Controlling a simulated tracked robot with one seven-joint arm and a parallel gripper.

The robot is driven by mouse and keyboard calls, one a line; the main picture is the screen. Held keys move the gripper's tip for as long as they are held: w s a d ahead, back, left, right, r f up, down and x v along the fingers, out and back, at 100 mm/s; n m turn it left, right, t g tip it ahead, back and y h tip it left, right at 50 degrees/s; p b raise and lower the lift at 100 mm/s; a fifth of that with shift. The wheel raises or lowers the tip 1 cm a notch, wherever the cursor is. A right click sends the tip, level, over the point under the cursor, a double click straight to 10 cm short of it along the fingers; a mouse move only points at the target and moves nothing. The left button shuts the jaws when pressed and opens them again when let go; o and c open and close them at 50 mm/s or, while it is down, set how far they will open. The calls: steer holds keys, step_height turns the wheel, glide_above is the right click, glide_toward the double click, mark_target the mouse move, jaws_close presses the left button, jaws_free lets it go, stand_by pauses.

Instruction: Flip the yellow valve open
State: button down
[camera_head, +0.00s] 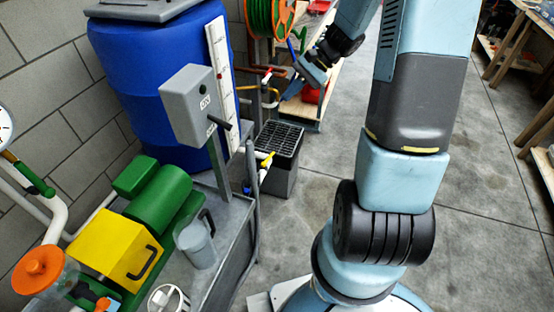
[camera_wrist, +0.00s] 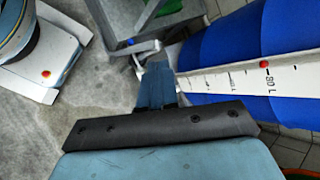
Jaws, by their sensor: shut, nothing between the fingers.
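The yellow valve handle (camera_head: 268,159) shows in the head view as a small lever on a pale pipe, low beside the blue barrel and close to the black grate. My gripper (camera_head: 292,89) is higher and farther back, to the right of the barrel and apart from the yellow handle. In the wrist view my gripper (camera_wrist: 156,68) has its blue fingers together with nothing held. I cannot make out the yellow handle in the wrist view.
The blue barrel (camera_head: 158,85) carries a white level gauge (camera_head: 221,80). A grey box (camera_head: 190,103) on a post stands before it. A red-handled valve (camera_head: 267,76) is near my gripper. The grated black sump (camera_head: 278,140) sits below. Open floor (camera_head: 325,170) lies to its right.

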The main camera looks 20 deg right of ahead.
steer(key=w+d+f+m+t+y, duration=0.25)
steer(key=w+f+m, duration=0.2)
steer(key=f, duration=0.65)
steer(key=m+t, duration=0.9)
steer(key=m, duration=0.6)
glide_toward(268, 159)
steer(key=w+a+f, duration=0.1)
steer(key=w+a, duration=0.2)
steer(key=w, duration=0.3)
steer(key=shift+f+n+h, duration=0.35)
